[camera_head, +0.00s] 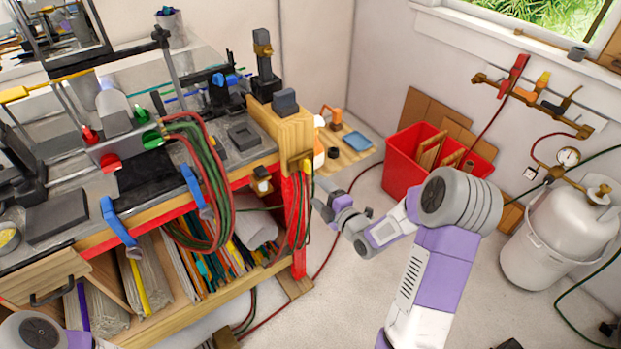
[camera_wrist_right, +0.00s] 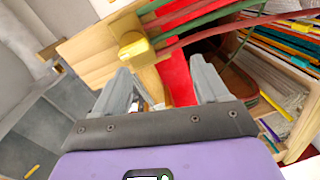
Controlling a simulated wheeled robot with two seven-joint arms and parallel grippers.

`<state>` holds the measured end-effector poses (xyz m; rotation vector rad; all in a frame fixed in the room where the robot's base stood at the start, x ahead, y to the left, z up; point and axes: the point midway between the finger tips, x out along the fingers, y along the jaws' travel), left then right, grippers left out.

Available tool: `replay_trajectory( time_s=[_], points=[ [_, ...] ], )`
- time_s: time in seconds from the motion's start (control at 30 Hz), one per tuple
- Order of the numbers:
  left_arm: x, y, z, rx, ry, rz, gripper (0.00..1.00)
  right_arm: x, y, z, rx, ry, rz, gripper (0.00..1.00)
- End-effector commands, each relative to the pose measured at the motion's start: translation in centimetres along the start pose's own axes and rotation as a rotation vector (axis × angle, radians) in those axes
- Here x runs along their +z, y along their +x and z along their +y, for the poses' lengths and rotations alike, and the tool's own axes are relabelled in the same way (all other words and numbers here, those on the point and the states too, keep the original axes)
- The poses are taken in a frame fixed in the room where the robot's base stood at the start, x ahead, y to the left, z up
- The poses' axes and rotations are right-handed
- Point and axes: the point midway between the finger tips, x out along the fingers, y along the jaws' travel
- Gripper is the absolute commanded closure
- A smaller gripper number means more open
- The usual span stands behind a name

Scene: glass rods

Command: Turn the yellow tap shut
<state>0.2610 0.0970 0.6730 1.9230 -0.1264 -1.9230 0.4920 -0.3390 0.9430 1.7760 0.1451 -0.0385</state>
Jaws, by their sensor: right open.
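A yellow fitting (camera_head: 306,165) sits on the end of the wooden bench, beside red and green hoses. In the right wrist view a yellow knob-like part (camera_wrist_right: 132,44) shows beyond the fingers, against pale wood; I cannot tell if it is the tap. Another yellow-orange handle (camera_head: 542,80) is on the wall manifold (camera_head: 535,100), between a red and a dark one. My right gripper (camera_head: 320,194) is near the bench end, below the yellow fitting. In the wrist view its fingers (camera_wrist_right: 163,78) are apart, with nothing held. My left gripper is out of view.
The cluttered bench (camera_head: 240,165) carries hoses and blue clamps (camera_head: 118,222). A red crate (camera_head: 403,170) stands on the floor behind my right arm. A white gas cylinder (camera_head: 560,238) stands at the right. The floor between bench and cylinder is mostly clear.

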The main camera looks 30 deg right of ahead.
Motion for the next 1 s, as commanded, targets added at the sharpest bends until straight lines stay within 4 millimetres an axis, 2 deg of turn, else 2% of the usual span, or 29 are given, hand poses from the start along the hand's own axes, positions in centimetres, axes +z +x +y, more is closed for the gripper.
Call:
replay_trajectory(
  time_s=[0.1,0.2,0.63,0.8,1.0],
  points=[
    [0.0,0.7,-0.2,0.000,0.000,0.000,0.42,0.9,-0.6,2.2,0.081,-0.158,0.009,0.26],
    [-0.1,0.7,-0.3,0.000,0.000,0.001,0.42,1.1,-0.3,3.0,0.108,-0.212,0.013,0.26],
    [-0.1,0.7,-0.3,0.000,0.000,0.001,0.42,0.8,5.7,3.6,0.107,-0.214,0.014,0.26],
    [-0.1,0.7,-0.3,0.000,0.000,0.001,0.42,0.8,6.7,3.7,0.106,-0.213,0.012,0.26],
    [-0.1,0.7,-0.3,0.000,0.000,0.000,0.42,0.8,6.8,3.8,0.106,-0.213,0.012,0.26]
  ],
)
